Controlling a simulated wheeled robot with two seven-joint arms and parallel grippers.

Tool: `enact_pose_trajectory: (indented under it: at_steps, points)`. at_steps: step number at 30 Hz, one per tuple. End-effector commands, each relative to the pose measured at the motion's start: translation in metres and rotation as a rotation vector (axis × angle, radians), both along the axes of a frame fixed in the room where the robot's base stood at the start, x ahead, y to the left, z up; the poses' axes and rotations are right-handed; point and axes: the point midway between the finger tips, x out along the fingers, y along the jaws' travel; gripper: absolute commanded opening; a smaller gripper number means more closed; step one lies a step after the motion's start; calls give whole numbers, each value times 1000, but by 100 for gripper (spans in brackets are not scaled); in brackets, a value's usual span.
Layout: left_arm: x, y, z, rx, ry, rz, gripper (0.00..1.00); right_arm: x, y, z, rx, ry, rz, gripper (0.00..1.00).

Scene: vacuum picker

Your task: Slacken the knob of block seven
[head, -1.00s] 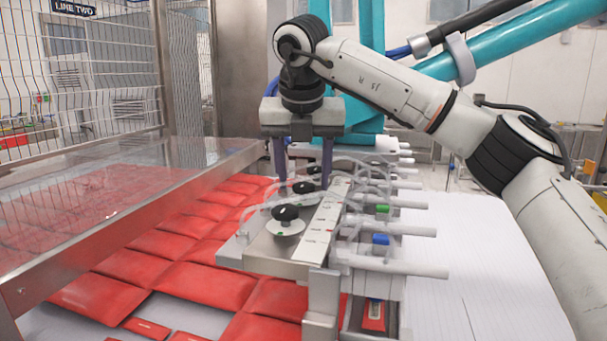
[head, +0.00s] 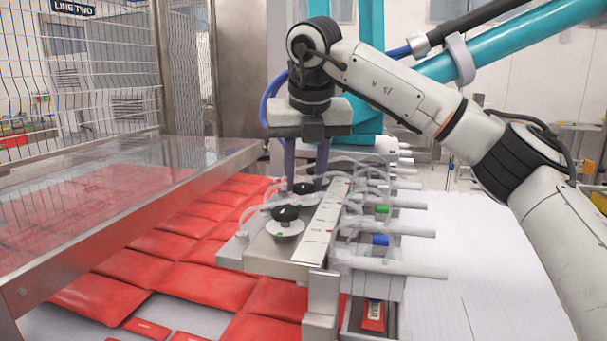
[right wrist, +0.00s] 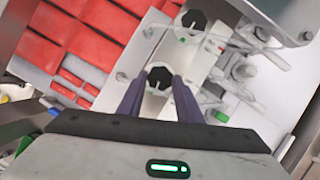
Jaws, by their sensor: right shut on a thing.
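My right gripper (head: 305,188) points down over the metal bar of blocks (head: 262,252) and is shut on a black round knob (head: 303,187). In the right wrist view the same knob (right wrist: 160,77), with a white pointer line, sits between the two purple fingers. Another black knob (head: 285,213) on a pale disc stands nearer the head camera; it also shows in the right wrist view (right wrist: 193,20). A white label strip (head: 325,222) runs beside the knobs, but its marks are too small to read, so I cannot tell which block is seven. My left gripper is out of view.
White tubes (head: 395,265) and clear hoses stick out on the right of the bar, with blue (head: 380,240) and green (head: 382,209) fittings. Red pouches (head: 205,285) lie below on the left. A clear guard with a metal frame (head: 130,228) stands left.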

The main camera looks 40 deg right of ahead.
Motion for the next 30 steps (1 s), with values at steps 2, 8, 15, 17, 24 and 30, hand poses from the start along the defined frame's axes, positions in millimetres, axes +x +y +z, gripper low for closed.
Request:
enact_pose_trajectory:
  at_steps: [2, 8, 15, 17, 24, 30]
  points:
    - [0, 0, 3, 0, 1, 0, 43, -1, -2, 1, 2, -1, 65, 10]
    - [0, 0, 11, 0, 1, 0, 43, -1, -4, 2, 3, -1, 252, 10]
    - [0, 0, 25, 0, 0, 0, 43, -1, -7, 3, 3, -1, 480, 10]
    - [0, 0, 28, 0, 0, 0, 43, -1, -7, 3, 3, -1, 537, 10]
    - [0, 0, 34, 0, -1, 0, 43, 0, -9, 2, 4, -4, 763, 10]
    - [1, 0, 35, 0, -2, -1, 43, 1, -11, 1, 4, -4, 953, 10]
